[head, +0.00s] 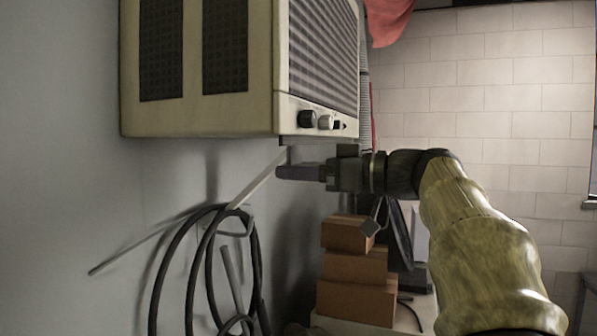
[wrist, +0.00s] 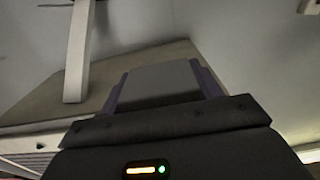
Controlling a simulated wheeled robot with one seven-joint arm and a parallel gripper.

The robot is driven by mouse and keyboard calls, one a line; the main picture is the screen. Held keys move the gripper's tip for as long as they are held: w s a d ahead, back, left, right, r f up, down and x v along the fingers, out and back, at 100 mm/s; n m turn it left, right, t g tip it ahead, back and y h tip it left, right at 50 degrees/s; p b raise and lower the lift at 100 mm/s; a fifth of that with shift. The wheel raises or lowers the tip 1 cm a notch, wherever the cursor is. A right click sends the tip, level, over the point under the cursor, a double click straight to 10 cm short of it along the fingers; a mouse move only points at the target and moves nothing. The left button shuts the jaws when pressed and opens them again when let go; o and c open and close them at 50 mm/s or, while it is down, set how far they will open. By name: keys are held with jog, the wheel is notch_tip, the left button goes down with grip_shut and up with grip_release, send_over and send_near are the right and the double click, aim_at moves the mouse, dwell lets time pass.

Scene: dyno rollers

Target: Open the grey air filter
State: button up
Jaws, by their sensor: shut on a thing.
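The air filter seems to be the boxy beige-grey unit (head: 200,118) high on the left wall, though I cannot be sure. It has dark mesh panels, a slatted front (head: 322,50) and knobs (head: 316,120) along its lower front. No open panel is visible on it. My gripper (head: 282,172) points left just below the unit's lower front corner. In the wrist view, a grey block (wrist: 160,80) shows between purple-edged sides at the gripper's end. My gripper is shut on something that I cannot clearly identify. The beige underside (wrist: 50,95) lies beyond it.
A pale strut (head: 255,185) slopes along the wall beneath the unit. It also shows in the wrist view (wrist: 78,60). A coiled dark hose (head: 190,270) hangs below. Stacked cardboard boxes (head: 355,268) stand under my arm. A red cloth (head: 388,20) hangs behind the unit.

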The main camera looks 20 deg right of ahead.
notch_tip(320, 180, down, 22)
jog(key=b, duration=2.2)
jog(key=shift+r, duration=0.25)
jog(key=o, duration=1.4)
jog(key=shift+w, duration=0.15)
jog(key=shift+r, duration=0.1)
jog(key=shift+d, duration=0.1)
jog(key=v, duration=1.7)
jog(key=shift+s+d+b, duration=0.1)
jog(key=shift+s+b, duration=0.1)
jog(key=shift+b, duration=0.1)
jog(key=shift+w, duration=0.1)
